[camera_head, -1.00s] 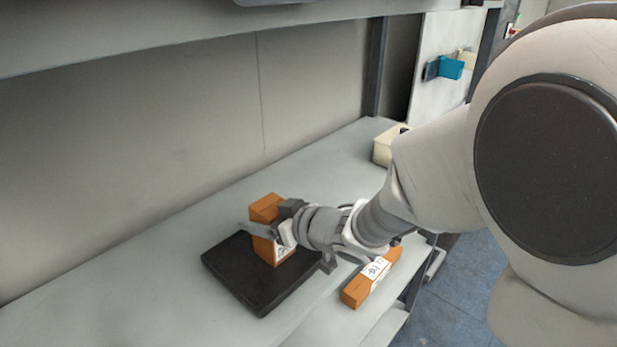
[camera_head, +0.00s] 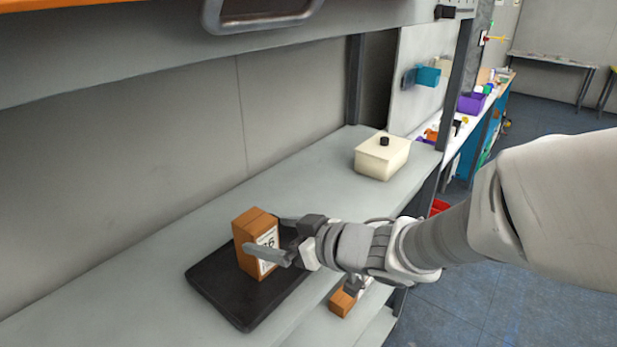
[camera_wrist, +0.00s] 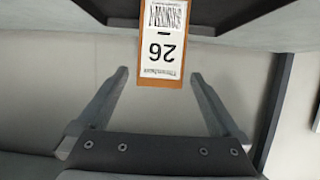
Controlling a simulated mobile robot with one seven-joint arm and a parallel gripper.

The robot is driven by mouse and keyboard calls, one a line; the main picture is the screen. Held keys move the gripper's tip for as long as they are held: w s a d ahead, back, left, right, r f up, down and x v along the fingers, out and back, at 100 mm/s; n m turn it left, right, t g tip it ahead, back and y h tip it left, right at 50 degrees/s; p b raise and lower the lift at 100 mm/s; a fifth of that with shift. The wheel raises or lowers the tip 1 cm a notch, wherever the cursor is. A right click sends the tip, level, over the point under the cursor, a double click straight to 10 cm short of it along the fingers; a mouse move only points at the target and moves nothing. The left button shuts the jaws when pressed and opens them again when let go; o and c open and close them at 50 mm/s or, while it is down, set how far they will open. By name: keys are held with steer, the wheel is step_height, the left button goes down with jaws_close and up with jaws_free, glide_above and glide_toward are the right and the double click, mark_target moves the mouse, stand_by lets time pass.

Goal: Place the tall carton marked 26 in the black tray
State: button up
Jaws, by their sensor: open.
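The tall orange-brown carton (camera_head: 249,235) stands upright on the black tray (camera_head: 217,285). Its white label faces my gripper; in the wrist view the carton (camera_wrist: 143,76) appears upside down, with the number 26 and a barcode readable. My gripper (camera_head: 281,240) is open to the right of the carton, with its fingers spread and pointing at it. In the wrist view the gap between the fingertips (camera_wrist: 157,76) is empty, and the carton shows beyond them. The tray (camera_wrist: 215,15) also shows there. My gripper hides part of the tray's right side.
Another orange carton (camera_head: 342,302) lies at the right, partly hidden by my arm. A cream box with a black knob (camera_head: 382,157) stands farther back on the grey shelf (camera_head: 315,185). A wall rises behind, and an upper shelf (camera_head: 150,50) overhangs.

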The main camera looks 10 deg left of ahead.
steer(key=v, duration=0.3)
steer(key=shift+s+d, duration=0.1)
steer(key=w+d+r+m+t+h, duration=0.25)
steer(key=d+m+h, duration=0.2)
steer(key=d, duration=0.65)
steer(key=w+d+r+m+t+h, duration=0.2)
steer(key=d+m+t+h, duration=0.15)
steer(key=d+h, duration=0.45)
steer(key=s+d+m+g, duration=0.2)
steer(key=s+d+g, duration=0.1)
steer(key=s, duration=0.5)
steer(key=s+d+f+m+g, duration=0.1)
steer(key=s+d+m+g, duration=0.1)
steer(key=s, duration=0.6)
steer(key=shift+d+f+m+g, duration=0.25)
steer(key=shift+d+g, duration=0.45)
steer(key=shift+d, duration=0.35)
steer(key=shift+s+a+y, duration=0.1)
steer(key=shift+s+y, duration=0.1)
steer(key=shift+y, duration=0.05)
